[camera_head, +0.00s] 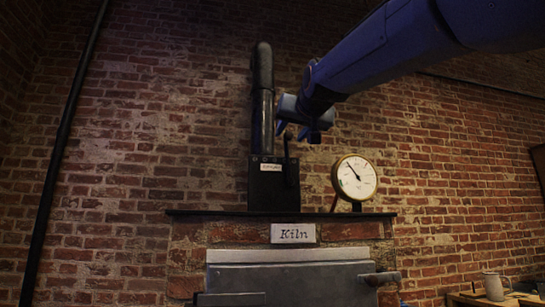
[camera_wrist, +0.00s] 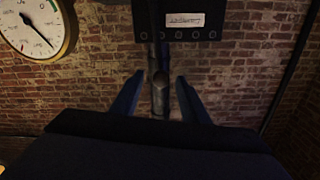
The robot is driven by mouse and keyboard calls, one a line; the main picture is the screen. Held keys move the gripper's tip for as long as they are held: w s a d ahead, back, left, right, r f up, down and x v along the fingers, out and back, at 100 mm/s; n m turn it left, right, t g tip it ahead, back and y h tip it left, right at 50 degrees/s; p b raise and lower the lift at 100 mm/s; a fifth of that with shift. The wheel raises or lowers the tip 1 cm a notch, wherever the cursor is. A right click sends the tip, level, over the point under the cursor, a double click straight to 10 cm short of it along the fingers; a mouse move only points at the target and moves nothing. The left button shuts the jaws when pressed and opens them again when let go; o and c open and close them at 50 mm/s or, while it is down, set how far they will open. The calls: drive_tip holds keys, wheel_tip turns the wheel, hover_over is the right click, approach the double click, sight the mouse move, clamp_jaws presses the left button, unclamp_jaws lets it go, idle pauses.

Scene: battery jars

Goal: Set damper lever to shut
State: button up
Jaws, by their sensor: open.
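The damper lever (camera_head: 287,150) is a thin dark rod standing roughly upright at the front of a black damper box (camera_head: 262,190) on top of the kiln. It also shows in the wrist view (camera_wrist: 159,94), end toward the camera. My gripper (camera_head: 292,130) is open at the lever's upper end. In the wrist view, the lever's tip lies between the two blue fingers of my gripper (camera_wrist: 159,78), with a gap on each side. A small white label (camera_head: 270,167) on the box is too small to read.
A round brass-rimmed gauge (camera_head: 356,178) stands right of the box on the kiln ledge. A black flue pipe (camera_head: 263,100) rises behind the lever. The kiln (camera_head: 290,255) is below, and a wooden table (camera_head: 470,299) with a mug (camera_head: 493,287) is at lower right.

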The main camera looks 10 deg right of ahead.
sight(285, 141)
drive_tip(key=w, duration=0.6)
drive_tip(key=shift+w+a+f+p, duration=0.15)
drive_tip(key=shift+w+p, duration=0.1)
drive_tip(key=shift+p, duration=0.15)
drive_tip(key=shift+c, duration=0.3)
clamp_jaws()
